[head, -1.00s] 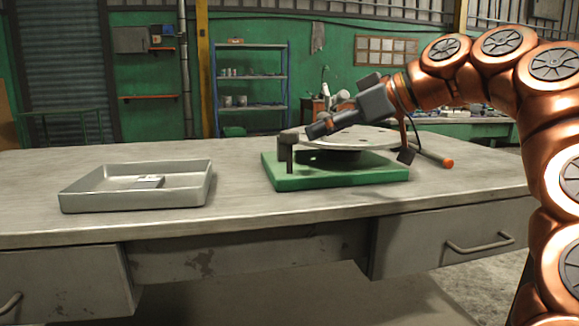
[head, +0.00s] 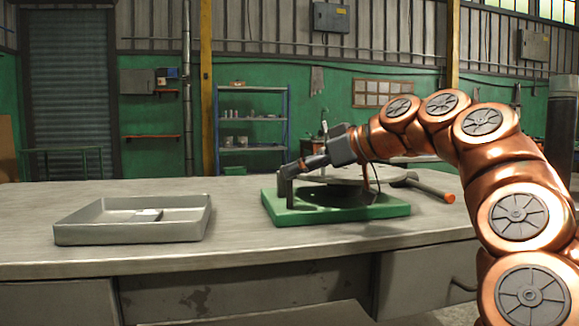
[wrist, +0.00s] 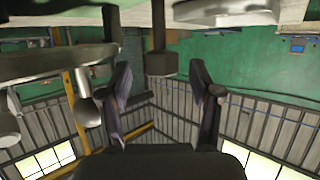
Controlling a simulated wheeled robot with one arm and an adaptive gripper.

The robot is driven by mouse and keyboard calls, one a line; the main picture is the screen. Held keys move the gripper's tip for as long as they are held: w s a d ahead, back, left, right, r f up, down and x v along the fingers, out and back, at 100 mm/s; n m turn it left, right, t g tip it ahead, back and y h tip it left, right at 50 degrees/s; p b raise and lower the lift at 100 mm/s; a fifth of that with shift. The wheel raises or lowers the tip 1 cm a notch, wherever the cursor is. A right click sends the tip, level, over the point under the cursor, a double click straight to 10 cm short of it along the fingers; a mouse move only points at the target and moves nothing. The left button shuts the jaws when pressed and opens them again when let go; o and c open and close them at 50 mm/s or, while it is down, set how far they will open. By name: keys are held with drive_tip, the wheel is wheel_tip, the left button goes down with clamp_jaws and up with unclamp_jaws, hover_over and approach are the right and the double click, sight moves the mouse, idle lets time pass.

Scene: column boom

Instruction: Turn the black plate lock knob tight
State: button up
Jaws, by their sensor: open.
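A short dark post (head: 284,187) stands at the base's left end. My gripper (head: 291,170) reaches down from the right to the top of this post and hides part of it. In the wrist view, my gripper (wrist: 163,87) has its fingers apart. A dark block on a stem (wrist: 163,64), apparently the black knob, shows between them, with a gap to each finger. It cannot be told how far it lies between the fingertips in depth.
A grey metal tray (head: 80,232) with a small light piece inside stands on the workbench (head: 230,240) at left. An orange-tipped handle (head: 432,191) lies right of the plate. In the wrist view, rounded metal parts (wrist: 88,112) are close by the left finger.

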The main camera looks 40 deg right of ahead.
drive_tip(key=shift+w+a, duration=0.25)
drive_tip(key=shift+w, duration=0.3)
drive_tip(key=shift+w+a, duration=0.2)
drive_tip(key=shift+w, duration=0.3)
drive_tip(key=shift+w+a+f, duration=0.2)
drive_tip(key=shift+w, duration=0.2)
drive_tip(key=shift+c, duration=0.2)
drive_tip(key=c, duration=1.1)
